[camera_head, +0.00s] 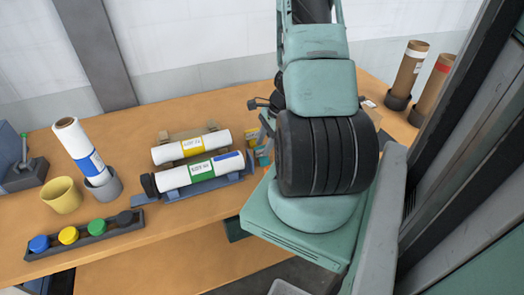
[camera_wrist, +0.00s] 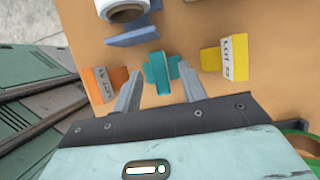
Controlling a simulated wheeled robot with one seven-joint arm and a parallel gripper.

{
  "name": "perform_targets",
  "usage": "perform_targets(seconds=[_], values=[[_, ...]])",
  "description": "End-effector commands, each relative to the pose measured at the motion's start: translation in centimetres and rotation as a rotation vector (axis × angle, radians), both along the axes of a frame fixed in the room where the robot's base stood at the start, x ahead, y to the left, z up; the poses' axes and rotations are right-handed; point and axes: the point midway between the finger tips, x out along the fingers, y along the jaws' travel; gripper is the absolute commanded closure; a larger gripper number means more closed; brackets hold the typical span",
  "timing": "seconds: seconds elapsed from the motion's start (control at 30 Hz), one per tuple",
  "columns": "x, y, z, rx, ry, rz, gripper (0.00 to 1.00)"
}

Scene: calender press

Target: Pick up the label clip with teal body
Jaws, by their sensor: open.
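The teal label clip (camera_wrist: 158,72) lies on the tan bench top in the wrist view, a narrow bar with a short piece across it. My gripper (camera_wrist: 158,90) is open, with one grey finger on each side of the clip's near end. The clip is between the fingers in the picture, and no contact shows. I cannot tell how far above the bench the fingertips are. In the head view my arm hides most of this spot.
An orange labelled clip (camera_wrist: 104,86) is left of my fingers and a yellow labelled clip (camera_wrist: 226,60) right. A white roll (camera_wrist: 122,9) and blue support (camera_wrist: 133,36) are just beyond. In the head view, a yellow cup (camera_head: 62,196) stands on the bench (camera_head: 120,245).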

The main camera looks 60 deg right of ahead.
Motion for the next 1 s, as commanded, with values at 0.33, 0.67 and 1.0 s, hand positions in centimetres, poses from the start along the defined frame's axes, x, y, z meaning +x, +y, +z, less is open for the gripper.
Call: perform_targets(seconds=[0.33, 0.67, 1.0], values=[[0.6, 0.6, -2.0, -0.001, -0.001, 0.001, 0.58], [0.5, 0.6, -2.0, -0.001, -0.001, 0.001, 1.0], [0.6, 0.5, -1.5, -0.002, -0.001, 0.001, 1.0]])
